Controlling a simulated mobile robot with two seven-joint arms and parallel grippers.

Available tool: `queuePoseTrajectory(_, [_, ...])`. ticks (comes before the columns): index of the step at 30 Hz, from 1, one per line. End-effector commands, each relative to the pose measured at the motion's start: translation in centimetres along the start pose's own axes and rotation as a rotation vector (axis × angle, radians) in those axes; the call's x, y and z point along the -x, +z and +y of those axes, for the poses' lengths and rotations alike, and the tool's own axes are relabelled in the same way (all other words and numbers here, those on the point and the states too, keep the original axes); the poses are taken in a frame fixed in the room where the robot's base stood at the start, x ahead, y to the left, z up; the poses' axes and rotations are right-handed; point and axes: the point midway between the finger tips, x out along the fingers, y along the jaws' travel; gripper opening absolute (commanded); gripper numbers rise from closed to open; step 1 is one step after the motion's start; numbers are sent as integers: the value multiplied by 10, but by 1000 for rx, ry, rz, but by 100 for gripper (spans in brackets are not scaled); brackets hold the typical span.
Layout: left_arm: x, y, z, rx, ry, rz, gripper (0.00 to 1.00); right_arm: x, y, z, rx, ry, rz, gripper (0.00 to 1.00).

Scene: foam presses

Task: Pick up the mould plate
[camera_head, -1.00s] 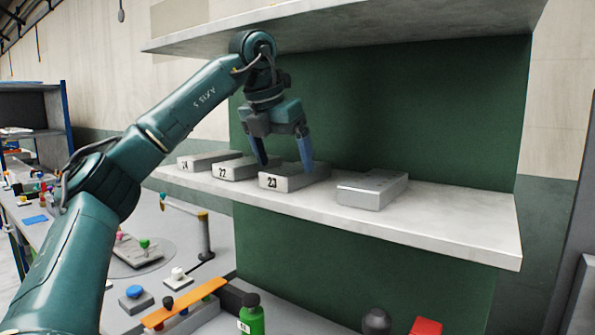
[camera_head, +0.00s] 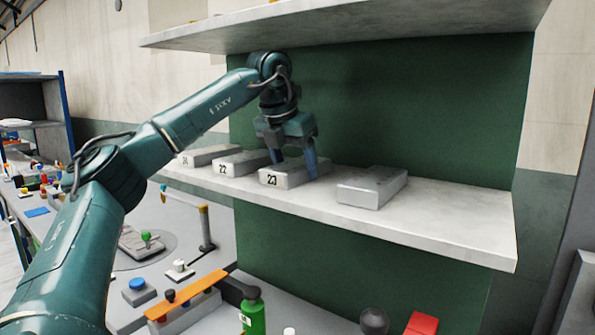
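Several grey mould plates lie in a row on the white shelf (camera_head: 440,220). The plate marked 23 (camera_head: 282,181) is under my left gripper (camera_head: 293,165). The plate marked 22 (camera_head: 228,167) and one marked 24 (camera_head: 190,160) lie to its left. An unmarked plate (camera_head: 365,192) lies to its right. My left gripper points down with its two blue fingers apart, at the back and right edges of plate 23. I cannot tell whether they touch it. Plate 23 rests on the shelf. My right gripper is not in view.
An upper shelf (camera_head: 350,25) overhangs my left gripper and wrist. A green back panel (camera_head: 420,110) stands behind the plates. Below the shelf is a bench with an orange bar (camera_head: 186,300), a green bottle (camera_head: 253,316) and a red block (camera_head: 421,324).

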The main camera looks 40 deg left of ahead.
Motion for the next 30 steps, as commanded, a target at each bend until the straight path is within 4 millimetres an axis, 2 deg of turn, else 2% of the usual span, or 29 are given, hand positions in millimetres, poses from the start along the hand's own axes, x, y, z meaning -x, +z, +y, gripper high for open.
queuePoseTrajectory(1, [0, 0, 0, 0, 0, -1, 56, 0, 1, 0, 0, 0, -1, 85])
queuePoseTrajectory(14, [2, 1, 0, 0, -1, -5, 22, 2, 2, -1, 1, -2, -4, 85])
queuePoseTrajectory(23, [4, 2, 0, 0, -1, -6, 22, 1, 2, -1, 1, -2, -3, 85])
queuePoseTrajectory(30, [23, 10, -1, 0, -3, -7, 22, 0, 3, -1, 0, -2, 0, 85])
